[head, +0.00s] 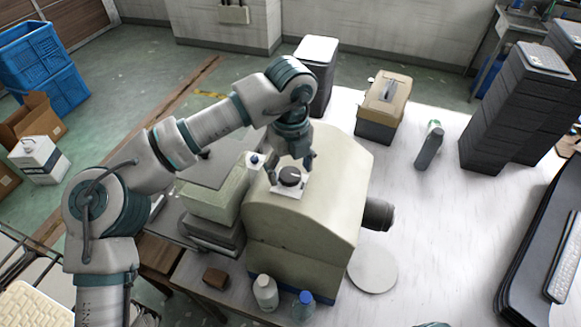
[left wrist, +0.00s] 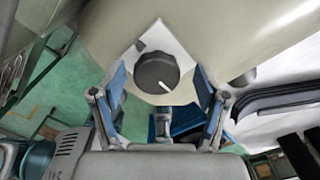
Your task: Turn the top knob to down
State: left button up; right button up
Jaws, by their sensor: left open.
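The top knob (head: 290,177) is a dark round dial on a white square plate (head: 289,192), on the sloped upper face of a cream machine (head: 305,235). In the left wrist view the knob (left wrist: 156,73) carries a white pointer line toward its lower right. My left gripper (head: 293,165) hangs just above and behind the knob. In the left wrist view its two blue-padded fingers (left wrist: 160,85) are spread open on either side of the knob, with visible gaps. Whether a fingertip touches it I cannot tell. My right gripper is not in view.
A small white plate with a blue button (head: 255,160) sits left of the knob. Two bottles (head: 265,292) stand before the machine.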

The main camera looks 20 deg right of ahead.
aim_at(291, 171)
pick_arm(q)
jog(key=shift+s+r, duration=0.15)
jog(key=shift+r, duration=0.1)
notch_tip(291, 171, up, 12)
jog(key=shift+w+f, duration=0.2)
jog(key=shift+f, duration=0.05)
jog(key=shift+d, duration=0.1)
dwell(0.4)
